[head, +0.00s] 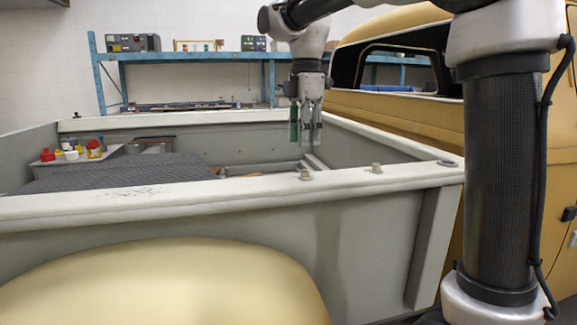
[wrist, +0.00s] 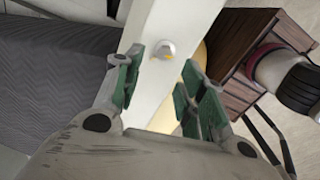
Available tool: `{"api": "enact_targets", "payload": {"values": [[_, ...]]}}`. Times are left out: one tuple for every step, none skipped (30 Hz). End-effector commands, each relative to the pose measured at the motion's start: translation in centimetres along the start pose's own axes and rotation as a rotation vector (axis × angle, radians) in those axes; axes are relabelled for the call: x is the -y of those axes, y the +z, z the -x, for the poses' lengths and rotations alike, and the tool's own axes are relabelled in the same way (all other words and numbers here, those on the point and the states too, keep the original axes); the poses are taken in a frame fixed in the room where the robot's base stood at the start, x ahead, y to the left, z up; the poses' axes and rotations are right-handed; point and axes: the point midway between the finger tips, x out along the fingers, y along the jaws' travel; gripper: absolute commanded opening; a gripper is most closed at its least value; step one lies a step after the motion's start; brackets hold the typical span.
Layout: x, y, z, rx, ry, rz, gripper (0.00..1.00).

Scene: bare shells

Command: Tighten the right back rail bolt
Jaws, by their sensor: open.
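The pale near rail (head: 200,200) of the truck bed carries two bolts: a left bolt (head: 305,174) and a right bolt (head: 376,168) nearer the cab. My gripper (head: 306,146) points down above the left bolt, with a gap between fingertips and bolt. In the wrist view, one bolt head (wrist: 165,49) with a small yellow mark sits on the rail (wrist: 190,18). It appears between and slightly beyond the green-padded fingertips of my gripper (wrist: 160,68). The fingers are apart and hold nothing.
A dark ribbed mat (head: 120,172) lies in the bed. A side shelf (head: 48,165) holds red, white and yellow containers. The tan cab (head: 400,112) stands right, a blue rack (head: 190,56) behind. A dark ring (head: 446,162) lies at the rail's right end.

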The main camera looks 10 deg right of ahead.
Motion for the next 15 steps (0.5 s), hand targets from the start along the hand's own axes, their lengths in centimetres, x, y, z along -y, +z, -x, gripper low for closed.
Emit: {"api": "enact_targets", "payload": {"values": [[0.3, 0.1, -0.1, 0.002, -0.014, 0.052, 0.4], [0.5, 0.1, -0.1, 0.003, -0.019, 0.08, 0.4], [0.5, 0.1, -0.1, 0.003, -0.023, 0.109, 0.4], [0.6, 0.1, -0.2, 0.003, -0.024, 0.125, 0.4], [0.6, 0.1, -0.3, 0.003, -0.025, 0.137, 0.4], [0.6, 0.1, -0.6, 0.003, -0.024, 0.145, 0.4], [0.6, 0.1, -0.9, 0.003, -0.024, 0.149, 0.4], [0.6, 0.1, -1.3, 0.003, -0.025, 0.15, 0.4], [0.6, 0.1, -1.9, 0.003, -0.026, 0.149, 0.4], [0.6, 0.1, -2.4, 0.003, -0.025, 0.148, 0.4], [0.7, 0.2, -2.9, 0.003, -0.027, 0.148, 0.4], [0.7, 0.2, -3.6, 0.003, -0.025, 0.148, 0.4], [0.7, 0.2, -4.2, 0.003, -0.027, 0.147, 0.4], [0.7, 0.2, -4.7, 0.003, -0.025, 0.147, 0.4], [0.8, 0.2, -5.3, 0.003, -0.026, 0.147, 0.4]]}}
